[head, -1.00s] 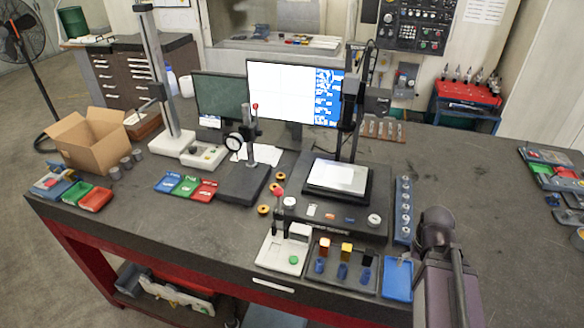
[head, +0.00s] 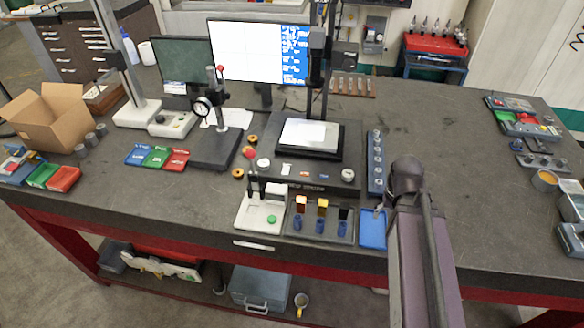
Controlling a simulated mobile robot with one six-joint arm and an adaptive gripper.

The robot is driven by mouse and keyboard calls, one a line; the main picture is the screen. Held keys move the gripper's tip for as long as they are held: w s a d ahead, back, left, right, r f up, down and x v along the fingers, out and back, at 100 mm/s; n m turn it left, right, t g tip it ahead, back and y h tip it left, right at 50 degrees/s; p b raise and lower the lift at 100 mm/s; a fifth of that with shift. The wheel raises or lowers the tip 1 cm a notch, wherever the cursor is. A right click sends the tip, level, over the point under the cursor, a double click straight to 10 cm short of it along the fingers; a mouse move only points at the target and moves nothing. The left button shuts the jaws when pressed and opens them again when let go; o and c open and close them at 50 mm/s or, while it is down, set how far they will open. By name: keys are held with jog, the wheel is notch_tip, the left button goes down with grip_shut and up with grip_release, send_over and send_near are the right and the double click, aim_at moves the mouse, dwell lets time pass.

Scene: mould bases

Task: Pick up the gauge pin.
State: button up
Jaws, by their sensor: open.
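I cannot pick out the gauge pin for certain at this size. A small thin grey item (head: 379,209) shows at the back edge of the blue tray (head: 372,230) near the bench's front edge, but its shape is too small to tell. My arm reaches up from the bottom of the head view, just right of the blue tray, and covers part of the bench there. My gripper does not show in this view.
Left of the blue tray stand a dark tray (head: 348,238) with several small parts and a white fixture (head: 246,219). A blue rack (head: 376,160) stands behind. A cardboard box (head: 51,122) sits far left.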

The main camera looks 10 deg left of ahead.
jog(key=w+r+n+p, duration=0.4)
jog(key=w+r+p, duration=0.2)
jog(key=w, duration=0.4)
jog(key=w+a+r+n+p, duration=0.1)
jog(key=w+r+n+p, duration=0.2)
jog(key=w, duration=0.7)
notch_tip(320, 180, up, 3)
jog(key=p, duration=0.2)
jog(key=shift+a+n+p, duration=0.2)
jog(key=shift+n+p, duration=0.2)
jog(key=shift+f, duration=0.25)
jog(key=b, duration=0.9)
send_over(379, 170)
notch_tip(379, 170, down, 8)
jog(key=shift+f, duration=0.2)
jog(key=shift+f+b, duration=2.4)
jog(key=shift+f, duration=0.2)
jog(key=shift+c, duration=0.2)
grip_shut()
